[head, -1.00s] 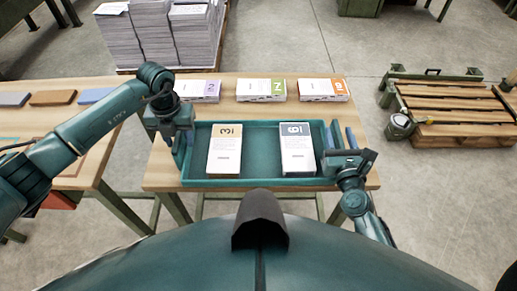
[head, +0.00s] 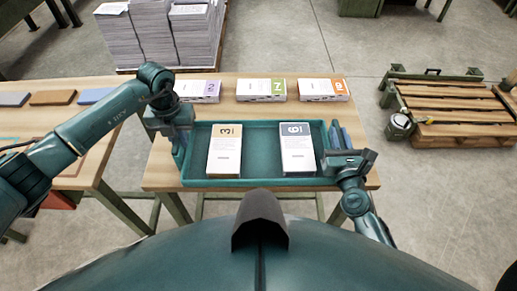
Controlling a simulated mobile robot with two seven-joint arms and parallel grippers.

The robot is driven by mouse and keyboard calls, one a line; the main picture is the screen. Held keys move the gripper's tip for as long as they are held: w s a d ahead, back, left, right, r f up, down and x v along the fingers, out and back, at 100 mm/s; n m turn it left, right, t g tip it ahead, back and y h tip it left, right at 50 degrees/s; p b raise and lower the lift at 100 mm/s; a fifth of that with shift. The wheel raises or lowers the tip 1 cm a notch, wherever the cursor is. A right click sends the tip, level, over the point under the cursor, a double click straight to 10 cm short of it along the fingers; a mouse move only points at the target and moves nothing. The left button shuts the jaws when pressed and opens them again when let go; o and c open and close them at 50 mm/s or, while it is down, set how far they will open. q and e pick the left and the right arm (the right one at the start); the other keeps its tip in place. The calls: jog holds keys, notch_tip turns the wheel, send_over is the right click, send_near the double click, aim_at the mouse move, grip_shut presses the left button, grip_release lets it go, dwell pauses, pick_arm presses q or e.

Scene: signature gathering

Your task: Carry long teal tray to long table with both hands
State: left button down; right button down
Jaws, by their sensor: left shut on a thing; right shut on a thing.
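The long teal tray (head: 255,183) is at the front of the wooden table (head: 365,160), in the middle of the head view. It holds two stacks of printed sheets, a tan-topped one (head: 224,155) on the left and a grey-topped one (head: 297,152) on the right. My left gripper (head: 180,150) is shut on the tray's left end. My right gripper (head: 332,150) is shut on its right end. The arm parts hide the grip points in part. I cannot tell whether the tray touches the tabletop.
Three stacks with purple (head: 199,91), green (head: 261,89) and orange (head: 323,89) labels stand behind the tray. Another wooden table (head: 70,122) is on the left. Tall paper piles (head: 160,35) stand behind. A wooden pallet (head: 455,112) lies on the floor at right.

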pick_arm(q)
jog(key=shift+w+r, duration=0.1)
jog(key=shift+r, duration=0.1)
pick_arm(e)
jog(key=shift+w+r, duration=0.1)
jog(key=shift+r, duration=0.15)
